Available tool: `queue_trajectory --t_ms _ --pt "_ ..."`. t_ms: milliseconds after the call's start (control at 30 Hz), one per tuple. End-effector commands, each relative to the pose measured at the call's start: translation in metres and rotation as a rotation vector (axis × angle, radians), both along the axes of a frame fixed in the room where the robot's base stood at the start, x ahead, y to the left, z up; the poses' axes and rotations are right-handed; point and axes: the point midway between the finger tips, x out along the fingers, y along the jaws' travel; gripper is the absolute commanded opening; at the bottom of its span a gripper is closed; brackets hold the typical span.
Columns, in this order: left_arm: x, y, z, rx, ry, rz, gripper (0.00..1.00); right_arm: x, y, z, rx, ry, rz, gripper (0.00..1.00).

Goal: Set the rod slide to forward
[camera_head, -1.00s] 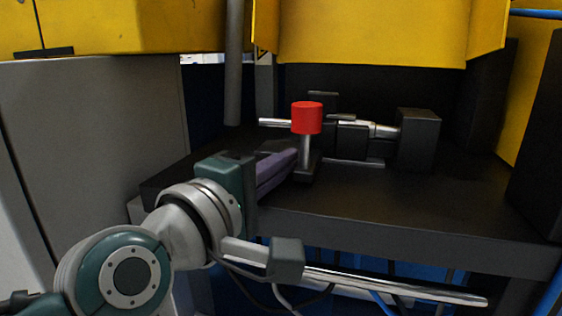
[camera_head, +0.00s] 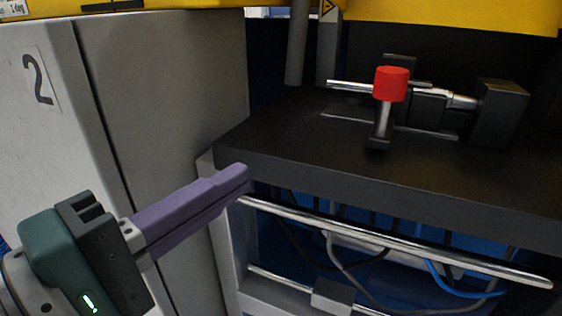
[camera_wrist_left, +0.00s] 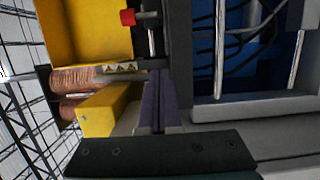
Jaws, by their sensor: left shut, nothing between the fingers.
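A silver rod (camera_head: 350,86) runs left from behind the knob. The red knob also shows at the top of the left wrist view (camera_wrist_left: 128,17). My left gripper (camera_head: 243,176) has purple fingers shut together with nothing between them. It is in front of the bench's left corner, well apart from the knob. My right gripper is not in view.
A dark block (camera_head: 500,115) stands right of the slide. A metal rail (camera_head: 400,243) runs along the bench front, with cables below. A grey cabinet (camera_head: 160,100) marked 2 stands at the left. Yellow housing (camera_head: 450,15) hangs above the slide.

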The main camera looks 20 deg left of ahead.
Motion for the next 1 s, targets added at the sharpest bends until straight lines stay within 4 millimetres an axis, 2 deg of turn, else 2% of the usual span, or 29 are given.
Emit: queue_trajectory --t_ms 100,300,800,900,967,1000 --pt "-0.017 0.005 -0.001 0.001 0.004 -0.001 0.0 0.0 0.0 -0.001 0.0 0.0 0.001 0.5" --pt "-0.03 0.008 0.0 -0.001 0.001 0.0 0.0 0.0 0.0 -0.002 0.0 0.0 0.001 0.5" --pt "-0.03 0.009 0.001 0.002 0.0 0.0 0.0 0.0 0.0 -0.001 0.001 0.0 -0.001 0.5" --pt "-0.03 0.003 0.01 0.054 0.014 -0.025 0.0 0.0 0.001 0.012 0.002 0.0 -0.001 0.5" --pt "-0.03 -0.006 0.021 0.135 0.034 -0.062 0.0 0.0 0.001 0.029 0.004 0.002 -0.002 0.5" --pt "-0.031 -0.013 0.029 0.215 0.052 -0.098 0.0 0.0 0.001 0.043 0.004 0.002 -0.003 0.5"
